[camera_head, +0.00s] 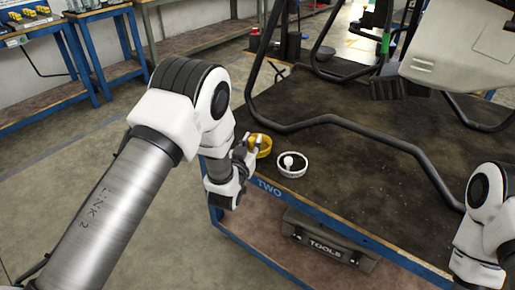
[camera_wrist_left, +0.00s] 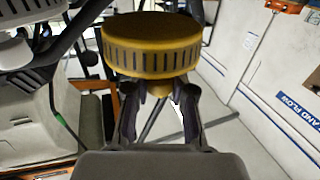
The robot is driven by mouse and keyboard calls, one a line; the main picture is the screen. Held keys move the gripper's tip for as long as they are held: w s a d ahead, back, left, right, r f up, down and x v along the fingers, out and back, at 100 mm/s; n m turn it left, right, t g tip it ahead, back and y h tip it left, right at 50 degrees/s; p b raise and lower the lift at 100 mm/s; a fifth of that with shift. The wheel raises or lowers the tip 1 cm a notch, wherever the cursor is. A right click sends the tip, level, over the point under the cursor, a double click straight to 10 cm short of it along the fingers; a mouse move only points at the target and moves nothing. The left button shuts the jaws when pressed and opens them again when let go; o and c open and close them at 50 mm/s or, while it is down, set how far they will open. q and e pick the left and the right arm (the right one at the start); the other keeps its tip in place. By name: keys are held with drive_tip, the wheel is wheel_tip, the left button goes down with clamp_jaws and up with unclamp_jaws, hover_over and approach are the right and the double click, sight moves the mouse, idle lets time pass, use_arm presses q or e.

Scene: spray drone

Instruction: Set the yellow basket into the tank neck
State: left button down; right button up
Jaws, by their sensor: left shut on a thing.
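The yellow basket (camera_head: 263,146) is round with dark slots around its side, seen large in the left wrist view (camera_wrist_left: 152,45). My left gripper (camera_head: 250,152) is shut on the stem under the basket, and its fingers also show in the left wrist view (camera_wrist_left: 158,112). In the head view the basket is at the near left corner of the work table, close to a white round basket (camera_head: 292,171). I cannot tell whether the yellow basket touches the table. The pale drone body (camera_head: 462,50) is at the upper right. I cannot make out the tank neck. My right gripper is out of frame.
The dark table top (camera_head: 345,165) has a blue front edge. Black bent tubes of the drone frame (camera_head: 335,122) cross the table behind the baskets. A tools box (camera_head: 325,243) is below the table top. Blue-legged benches (camera_head: 75,65) stand at the back left.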

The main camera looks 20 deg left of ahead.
use_arm(q)
drive_tip(key=shift+w+d+f, duration=0.1)
drive_tip(key=shift+w+d, duration=0.2)
drive_tip(key=shift+w, duration=0.3)
drive_tip(key=shift+w+d+f, duration=0.1)
drive_tip(key=shift+w+d, duration=0.15)
drive_tip(key=shift+w, duration=0.35)
wheel_tip(320, 180, down, 3)
drive_tip(key=shift+f+b, duration=0.1)
drive_tip(key=shift+b, duration=0.2)
drive_tip(key=shift+s, duration=0.1)
drive_tip(key=c, duration=1)
unclamp_jaws()
drive_tip(key=shift+f, duration=0.1)
